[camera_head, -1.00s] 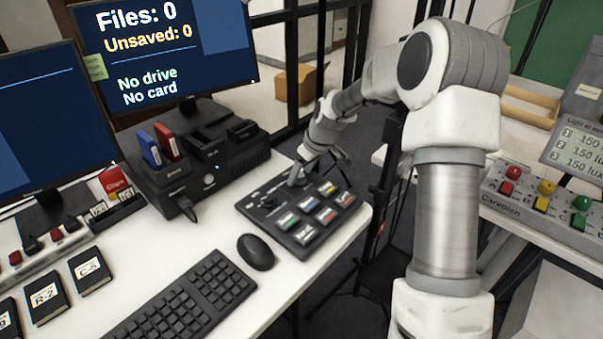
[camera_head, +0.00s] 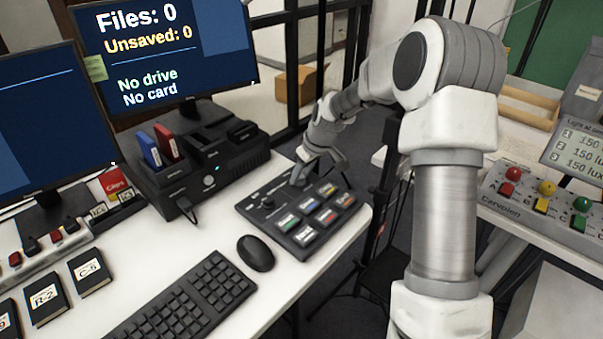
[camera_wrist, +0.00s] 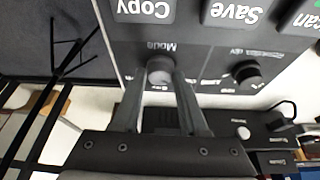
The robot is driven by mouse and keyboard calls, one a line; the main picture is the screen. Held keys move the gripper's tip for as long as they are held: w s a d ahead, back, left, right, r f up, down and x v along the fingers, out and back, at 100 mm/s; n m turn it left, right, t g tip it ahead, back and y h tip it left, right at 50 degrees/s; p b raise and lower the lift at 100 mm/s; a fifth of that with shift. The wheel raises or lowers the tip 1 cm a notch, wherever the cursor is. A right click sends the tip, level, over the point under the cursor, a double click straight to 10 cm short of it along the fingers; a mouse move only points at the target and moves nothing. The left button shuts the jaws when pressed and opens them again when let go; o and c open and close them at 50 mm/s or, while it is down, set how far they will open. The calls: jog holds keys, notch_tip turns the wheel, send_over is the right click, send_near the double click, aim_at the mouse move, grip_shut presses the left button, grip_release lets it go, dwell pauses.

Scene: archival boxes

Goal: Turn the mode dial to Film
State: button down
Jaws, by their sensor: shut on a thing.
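The mode dial (camera_wrist: 160,70) is a grey round knob under the upside-down word "Mode" on a dark control panel (camera_wrist: 205,48). My gripper (camera_wrist: 160,78) has one finger on each side of the dial and is shut on it. The small position labels around the dial are partly covered by the fingers, and I cannot read which one it points to. In the head view the panel (camera_head: 246,208) lies at the desk's right end, with my gripper (camera_head: 299,181) at its far edge. The dial is hidden there by the gripper.
A second black knob (camera_wrist: 247,74) sits beside the dial. The panel has several labelled keys, including Copy (camera_wrist: 143,9) and Save (camera_wrist: 234,11). A mouse (camera_head: 255,253) and keyboard (camera_head: 185,305) lie in front, and a black drive dock (camera_head: 205,180) stands to the left.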

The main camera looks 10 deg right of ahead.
jog(key=m, duration=0.1)
jog(key=m+h, duration=0.1)
jog(key=shift+a+m+t, duration=0.2)
jog(key=shift+m+t, duration=0.1)
jog(key=shift+m, duration=0.1)
jog(key=m+h, duration=0.1)
jog(key=m, duration=0.2)
jog(key=shift+a+r+m+h, duration=0.1)
jog(key=shift+m+h, duration=0.2)
jog(key=m+h+p, duration=0.1)
jog(key=m, duration=0.1)
jog(key=m+h+p, duration=0.1)
jog(key=m, duration=0.2)
jog(key=shift+a+p, duration=0.1)
jog(key=shift+p, duration=0.25)
jog(key=m+h+p, duration=0.1)
jog(key=m, duration=0.2)
jog(key=m+g+p, duration=0.1)
jog(key=m+p, duration=0.1)
jog(key=m, duration=0.1)
jog(key=shift+w+a+g+h, duration=0.1)
jog(key=shift+g+h, duration=0.2)
jog(key=shift+h, duration=0.1)
jog(key=m+g+p, duration=0.1)
jog(key=m, duration=0.2)
jog(key=m+g, duration=0.1)
jog(key=m, duration=0.1)
jog(key=shift+w+m+h+p, duration=0.1)
jog(key=shift+m+h+p, duration=0.2)
jog(key=shift+m+p, duration=0.1)
